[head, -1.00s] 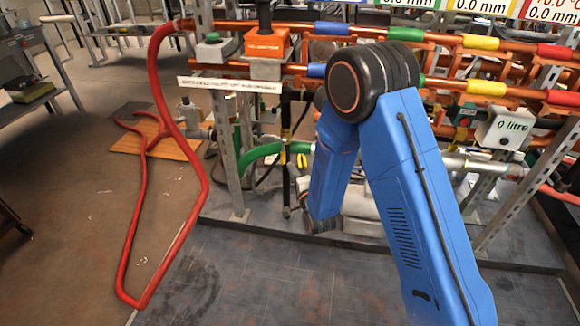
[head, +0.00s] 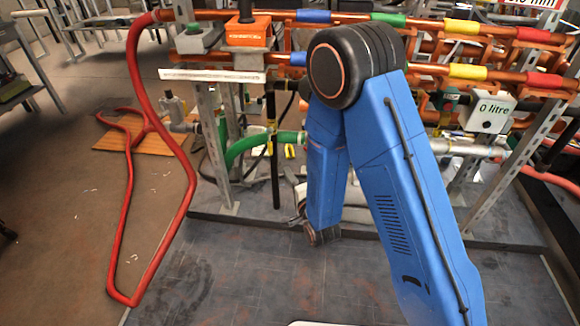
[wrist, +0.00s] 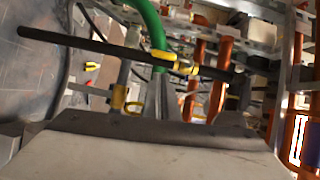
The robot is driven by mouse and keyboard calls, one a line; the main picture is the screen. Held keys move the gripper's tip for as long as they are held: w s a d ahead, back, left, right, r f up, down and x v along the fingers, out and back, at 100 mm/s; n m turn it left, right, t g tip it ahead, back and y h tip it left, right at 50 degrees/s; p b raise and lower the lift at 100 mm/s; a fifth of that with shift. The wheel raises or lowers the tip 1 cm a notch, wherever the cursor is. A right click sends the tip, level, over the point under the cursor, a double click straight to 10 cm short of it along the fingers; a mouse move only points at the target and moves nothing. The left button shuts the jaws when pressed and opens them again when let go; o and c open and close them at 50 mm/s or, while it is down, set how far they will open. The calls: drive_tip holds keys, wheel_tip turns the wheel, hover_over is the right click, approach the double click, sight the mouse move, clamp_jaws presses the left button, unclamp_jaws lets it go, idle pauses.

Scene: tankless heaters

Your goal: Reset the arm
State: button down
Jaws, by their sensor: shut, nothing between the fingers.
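My blue arm (head: 410,190) is folded at a black elbow joint (head: 350,65) in the head view. Its forearm (head: 327,170) hangs down in front of the pipe rack. The gripper itself is hidden in the head view. In the wrist view, my gripper (wrist: 155,122) fills the bottom edge as a grey-white block with a dark front edge. It is shut, and nothing shows held in it. A dark bar (wrist: 110,47) and a green hose (wrist: 152,30) lie beyond it.
A rack of orange pipes (head: 440,28) with coloured bands stands behind my arm. A red hose (head: 187,170) hangs to the floor at left. The grey floor (head: 250,275) in front is clear.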

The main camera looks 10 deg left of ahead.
drive_tip(key=s+d+r+n+g+h, duration=0.2)
drive_tip(key=d+r+n+g+h, duration=0.35)
drive_tip(key=d+r, duration=1.25)
drive_tip(key=s+d+r+n+g+h, duration=0.1)
drive_tip(key=s+d+r+n, duration=0.1)
drive_tip(key=s+d, duration=0.4)
drive_tip(key=s+d+r+n+g, duration=0.2)
drive_tip(key=s+d, duration=0.4)
drive_tip(key=s, duration=0.8)
drive_tip(key=s+d+r+n+g+h, duration=0.1)
drive_tip(key=s+d+r+n+g, duration=0.1)
drive_tip(key=s+d, duration=0.4)
drive_tip(key=s, duration=0.4)
drive_tip(key=shift+s+d+h, duration=0.3)
drive_tip(key=shift+d+h, duration=0.05)
drive_tip(key=shift+d, duration=0.05)
